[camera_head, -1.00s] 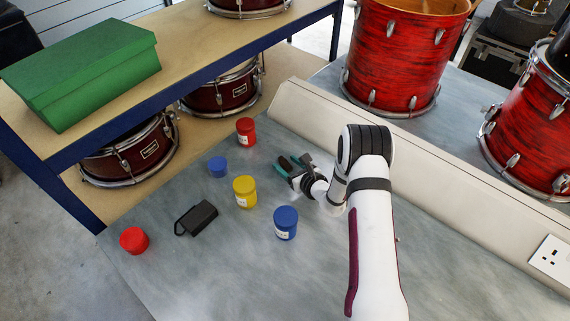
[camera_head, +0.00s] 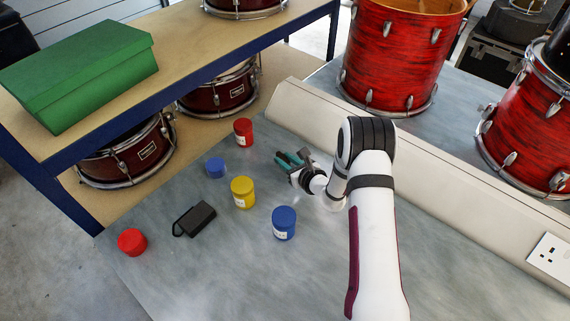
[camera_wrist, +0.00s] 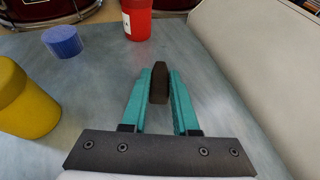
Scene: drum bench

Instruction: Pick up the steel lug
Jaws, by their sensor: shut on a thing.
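The steel lug (camera_wrist: 159,82) is a small, dark brown, elongated piece in the wrist view. It is held between the teal fingertips of my gripper (camera_wrist: 160,96), which is shut on it, and its far end sticks up between the fingers. In the head view my gripper (camera_head: 289,159) is over the far part of the bench, right of the pots. The lug cannot be made out there. Whether it touches the bench is unclear.
A red pot (camera_head: 243,131) stands just beyond my gripper. A blue lid-like piece (camera_head: 216,168), a yellow pot (camera_head: 243,192), a blue pot (camera_head: 284,223), a black case (camera_head: 195,219) and another red pot (camera_head: 132,242) are to the left. A pale trunking (camera_head: 430,165) runs along the right.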

